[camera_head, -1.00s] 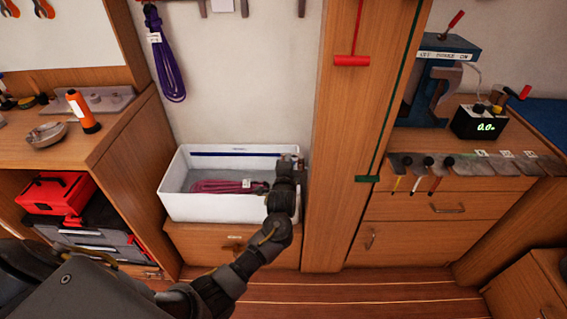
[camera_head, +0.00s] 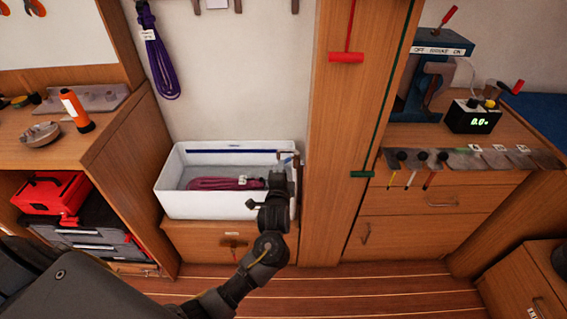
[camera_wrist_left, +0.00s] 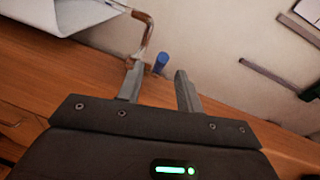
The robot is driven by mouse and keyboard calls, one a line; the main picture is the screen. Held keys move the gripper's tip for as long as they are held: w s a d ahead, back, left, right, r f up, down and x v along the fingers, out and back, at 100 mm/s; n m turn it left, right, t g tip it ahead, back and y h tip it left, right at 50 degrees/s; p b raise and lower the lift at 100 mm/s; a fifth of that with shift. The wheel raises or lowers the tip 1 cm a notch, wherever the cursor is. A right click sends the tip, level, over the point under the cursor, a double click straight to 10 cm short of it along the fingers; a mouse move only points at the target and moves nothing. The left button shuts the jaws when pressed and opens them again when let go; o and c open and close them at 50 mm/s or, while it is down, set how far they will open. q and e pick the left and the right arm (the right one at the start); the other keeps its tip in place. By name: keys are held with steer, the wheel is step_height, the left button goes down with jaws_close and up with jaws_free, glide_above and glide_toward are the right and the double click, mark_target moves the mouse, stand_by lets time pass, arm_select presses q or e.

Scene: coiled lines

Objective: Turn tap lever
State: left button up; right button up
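The tap is a thin copper-brown pipe (camera_wrist_left: 146,30) with a bent spout at the right rim of a white basin; it also shows small in the head view (camera_head: 291,158). A short blue lever (camera_wrist_left: 160,62) stands beside the pipe in the left wrist view. My left gripper (camera_wrist_left: 157,70) is open, its two fingers apart on either side of the line to the blue lever; contact cannot be told. In the head view my left gripper (camera_head: 279,177) is at the basin's right end and hides part of the tap. My right gripper is not in view.
The white basin (camera_head: 174,200) holds a coiled purple rope (camera_head: 215,184). A wooden post (camera_head: 330,200) stands close to the right of my left gripper. A red T-handle (camera_head: 346,57) hangs on it. A wooden cabinet stands left.

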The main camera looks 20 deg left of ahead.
arm_select(q)
steer(key=v, duration=0.4)
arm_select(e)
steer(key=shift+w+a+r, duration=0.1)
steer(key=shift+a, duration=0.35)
